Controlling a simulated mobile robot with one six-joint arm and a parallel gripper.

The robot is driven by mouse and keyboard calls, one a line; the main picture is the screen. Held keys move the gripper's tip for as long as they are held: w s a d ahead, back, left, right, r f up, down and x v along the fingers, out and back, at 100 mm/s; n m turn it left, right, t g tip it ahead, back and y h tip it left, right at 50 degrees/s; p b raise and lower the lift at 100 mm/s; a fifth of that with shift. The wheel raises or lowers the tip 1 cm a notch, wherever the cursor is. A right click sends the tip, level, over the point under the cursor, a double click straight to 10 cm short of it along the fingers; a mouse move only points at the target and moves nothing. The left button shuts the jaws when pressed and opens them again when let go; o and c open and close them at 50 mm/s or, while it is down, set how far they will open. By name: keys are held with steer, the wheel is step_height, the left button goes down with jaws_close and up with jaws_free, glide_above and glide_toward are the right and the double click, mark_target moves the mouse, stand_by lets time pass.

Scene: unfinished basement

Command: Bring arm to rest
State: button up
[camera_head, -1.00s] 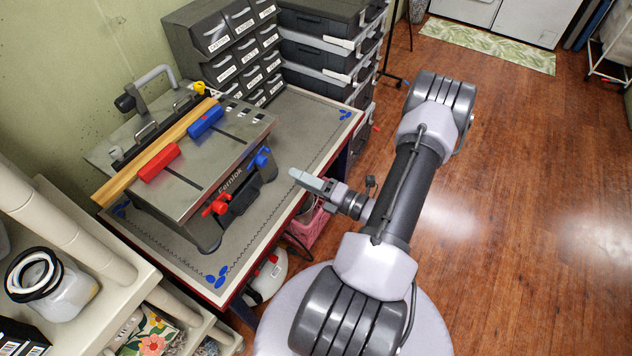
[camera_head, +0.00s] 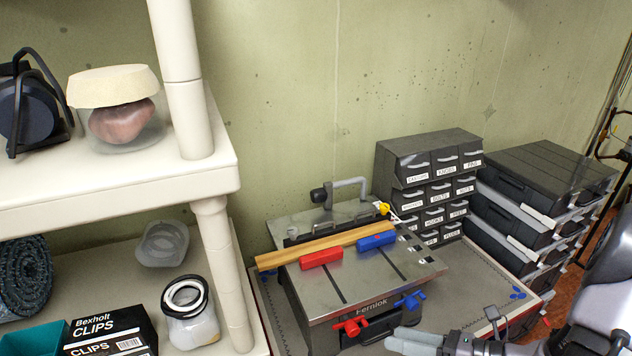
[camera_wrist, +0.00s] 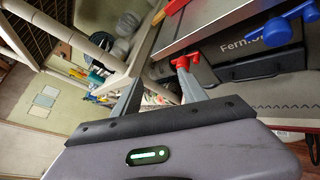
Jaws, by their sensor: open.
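My gripper (camera_head: 402,342) shows at the bottom edge of the head view, in front of the table's tool and apart from it. The wrist view shows its two fingers (camera_wrist: 160,88) spread apart with nothing held between them. My arm enters the head view from the lower right; most of it is cut off by the frame. The grey Fernlok tool (camera_head: 375,286) stands on the workbench (camera_head: 488,262), with a wooden strip (camera_head: 290,251), a red block (camera_head: 321,258) and a blue block (camera_head: 376,241) on top. Its red knob (camera_head: 350,327) faces my gripper.
A cream shelf (camera_head: 225,178) stands at left with a jar (camera_head: 191,318) and a clips box (camera_head: 112,333). Labelled drawers (camera_head: 430,180) and stacked black cases (camera_head: 540,185) stand behind and right of the tool. A green wall closes the back.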

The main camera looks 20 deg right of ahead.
steer(key=s+a+r+n+g+h+b, duration=0.1)
steer(key=s+a+r+n+h, duration=0.1)
steer(key=a+n, duration=0.4)
steer(key=s+a+r+n+g+h+b, duration=0.2)
steer(key=a+r+n, duration=0.3)
steer(key=n, duration=0.9)
steer(key=s+a+r+n+g+h+b, duration=0.1)
steer(key=a+r+n+h, duration=0.3)
steer(key=a+n, duration=0.4)
steer(key=shift+s+a+r+n+g+h, duration=0.2)
steer(key=shift+s+a+n+g+h, duration=0.15)
steer(key=shift+s+n, duration=0.6)
steer(key=shift+o, duration=0.2)
